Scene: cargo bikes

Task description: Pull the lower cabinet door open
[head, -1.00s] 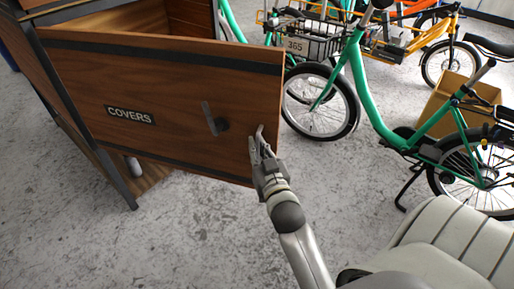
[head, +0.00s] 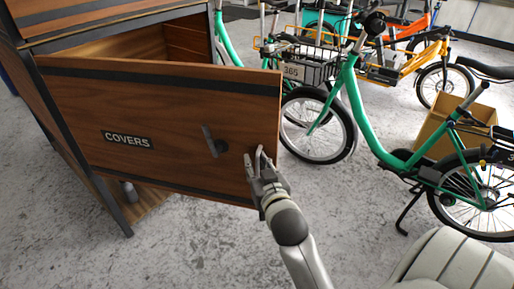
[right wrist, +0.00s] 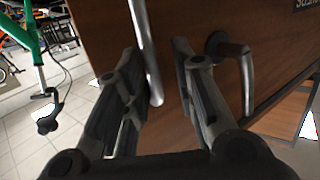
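The lower cabinet door (head: 170,125) is a brown wood panel with dark bands and a "COVERS" label. It stands partly open, swung out from the cabinet (head: 60,150). Its dark handle (head: 213,141) shows left of my right gripper (head: 256,160), which is at the door's free edge, not on the handle. The handle (right wrist: 246,80) is right of both fingers. Whether they touch the door is unclear. My left gripper is out of view.
A green bike (head: 365,110) with a basket stands just right of the door, and an orange cargo bike (head: 415,60) is behind it. A cardboard box (head: 455,125) is at the right. The grey floor (head: 200,250) before the door is clear.

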